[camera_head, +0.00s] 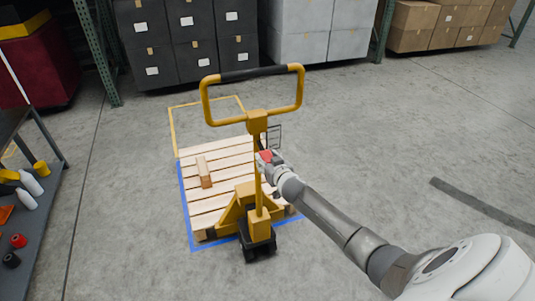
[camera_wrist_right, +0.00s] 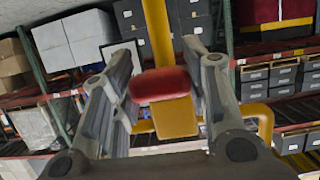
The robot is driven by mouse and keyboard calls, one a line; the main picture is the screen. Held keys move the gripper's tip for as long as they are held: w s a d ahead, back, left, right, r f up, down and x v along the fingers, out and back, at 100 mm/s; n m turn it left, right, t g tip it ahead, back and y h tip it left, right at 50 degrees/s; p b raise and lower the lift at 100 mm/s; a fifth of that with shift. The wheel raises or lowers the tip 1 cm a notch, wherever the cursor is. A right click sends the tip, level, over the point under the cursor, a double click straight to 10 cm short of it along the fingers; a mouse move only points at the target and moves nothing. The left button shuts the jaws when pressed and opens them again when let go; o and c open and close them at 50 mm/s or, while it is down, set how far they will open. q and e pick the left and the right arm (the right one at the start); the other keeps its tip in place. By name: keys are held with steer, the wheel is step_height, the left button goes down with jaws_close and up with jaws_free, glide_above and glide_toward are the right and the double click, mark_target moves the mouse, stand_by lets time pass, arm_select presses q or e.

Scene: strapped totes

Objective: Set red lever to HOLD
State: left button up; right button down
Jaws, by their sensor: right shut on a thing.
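A yellow pallet jack (camera_head: 258,170) with a looped handle stands at a wooden pallet (camera_head: 225,160). The red lever (camera_head: 265,156) is on the upright shaft below the handle. My right gripper (camera_head: 268,160) is at the lever, reaching in from the right. In the right wrist view the red lever (camera_wrist_right: 159,84) lies between the two fingers of my right gripper (camera_wrist_right: 163,75), in front of the yellow shaft (camera_wrist_right: 158,30). The fingers are shut on it, though their contact is hard to see. The lever's setting marks cannot be read. My left gripper is not in view.
A bench (camera_head: 45,235) with bottles and small coloured items stands at the left. Dark bins (camera_head: 190,40), grey boxes (camera_head: 310,30) and cartons (camera_head: 440,25) line the back. Blue and yellow floor lines edge the pallet. The floor to the right is mostly clear.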

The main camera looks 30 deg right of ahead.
steer(key=shift+w+r, duration=0.15)
steer(key=shift+r, duration=0.4)
steer(key=shift+d+r, duration=0.1)
steer(key=shift+r, duration=0.1)
steer(key=shift+r+p, duration=0.15)
steer(key=shift+p, duration=0.15)
steer(key=c, duration=1.2)
jaws_free()
steer(key=o, duration=0.4)
steer(key=shift+s+f, duration=0.2)
steer(key=shift+f, duration=0.05)
steer(key=shift+f, duration=0.1)
